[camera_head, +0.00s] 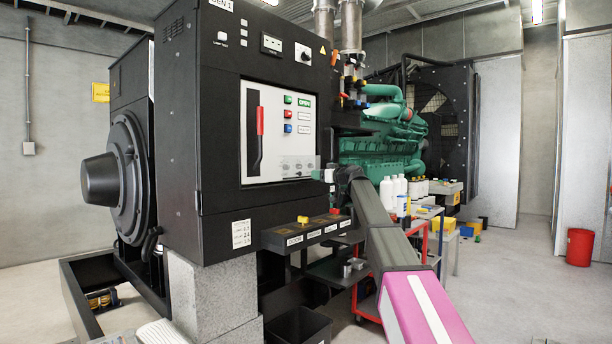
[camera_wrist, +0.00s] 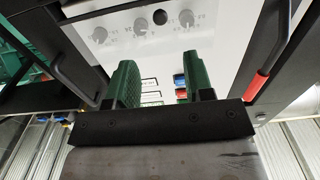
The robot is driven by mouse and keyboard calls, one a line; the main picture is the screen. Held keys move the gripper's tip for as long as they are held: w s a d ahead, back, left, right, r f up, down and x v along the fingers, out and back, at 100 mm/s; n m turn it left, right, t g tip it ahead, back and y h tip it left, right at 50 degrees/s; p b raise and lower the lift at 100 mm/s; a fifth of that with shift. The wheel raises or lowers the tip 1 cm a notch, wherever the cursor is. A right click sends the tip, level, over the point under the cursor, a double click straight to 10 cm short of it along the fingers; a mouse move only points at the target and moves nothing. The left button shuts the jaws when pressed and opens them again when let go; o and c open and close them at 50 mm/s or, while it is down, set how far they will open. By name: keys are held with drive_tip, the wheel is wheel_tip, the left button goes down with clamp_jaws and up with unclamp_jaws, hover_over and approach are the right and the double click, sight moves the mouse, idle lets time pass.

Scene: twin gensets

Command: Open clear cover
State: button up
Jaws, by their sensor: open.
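The clear cover (camera_head: 300,160) is a faint see-through sheet over the row of small grey knobs at the lower right of the white control panel. Its outline is hard to make out, and I cannot tell whether it is shut. My gripper (camera_head: 326,175) is beside the panel's lower right edge in the head view, close to the cover. In the wrist view my gripper (camera_wrist: 158,72) is open, with two green fingers apart and nothing seen between them. The knobs (camera_wrist: 140,26) lie beyond the fingertips. I cannot tell whether the fingers touch the cover.
A red-handled lever (camera_head: 259,136) is on the panel's left; its red grip (camera_wrist: 256,86) shows at right in the wrist view. Labelled boxes with yellow and red buttons (camera_head: 303,219) stick out below. A red cart with bottles (camera_head: 402,206) stands behind my arm.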

sight(301, 174)
drive_tip(key=x, duration=1)
drive_tip(key=shift+w+a+f, duration=0.1)
drive_tip(key=shift+w+a, duration=0.1)
drive_tip(key=shift+a, duration=0.1)
drive_tip(key=shift+c, duration=0.4)
clamp_jaws()
